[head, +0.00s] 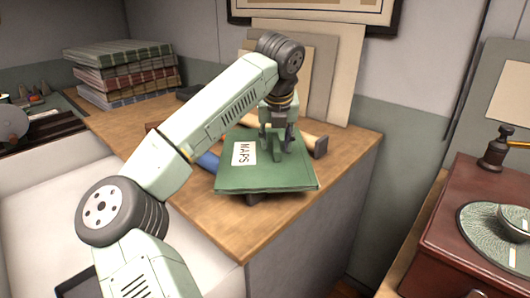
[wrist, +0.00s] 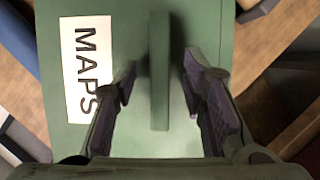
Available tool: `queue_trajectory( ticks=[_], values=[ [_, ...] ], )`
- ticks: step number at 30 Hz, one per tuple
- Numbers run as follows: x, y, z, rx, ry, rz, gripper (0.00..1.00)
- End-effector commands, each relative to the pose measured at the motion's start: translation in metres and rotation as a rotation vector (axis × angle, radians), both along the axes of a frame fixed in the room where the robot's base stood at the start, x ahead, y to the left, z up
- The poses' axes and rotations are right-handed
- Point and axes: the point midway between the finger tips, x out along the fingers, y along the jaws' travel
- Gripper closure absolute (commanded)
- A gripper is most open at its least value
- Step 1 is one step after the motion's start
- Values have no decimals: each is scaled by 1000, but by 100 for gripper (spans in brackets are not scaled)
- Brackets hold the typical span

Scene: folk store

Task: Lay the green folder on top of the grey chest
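The green folder (head: 285,178), with a white MAPS label, lies flat on things on a wooden top. It fills much of the wrist view (wrist: 200,30), where a narrow green grip stands up from it. My gripper (head: 277,145) points down over the folder. Its two fingers (wrist: 162,95) stand on either side of the grip, with a gap at each side, so it is open and holds nothing. I see no certain grey chest; the wooden top belongs to a grey-sided cabinet (head: 315,235).
A blue roll (head: 208,162) and a beige roll (head: 300,128) stick out around the folder. Stacked books (head: 125,72) stand at the back left. Boards (head: 340,75) lean on the wall behind. A red-brown cabinet (head: 450,240) with a turntable stands at right. The wooden top's front right is clear.

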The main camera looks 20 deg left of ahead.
Motion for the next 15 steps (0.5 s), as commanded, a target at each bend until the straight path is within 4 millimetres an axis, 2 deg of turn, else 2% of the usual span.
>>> queue_trajectory(
  ticks=[2,15],
  values=[
    [0,0,0,0,0,0,62],
    [0,0,0,-1,0,0,92]
  ],
)
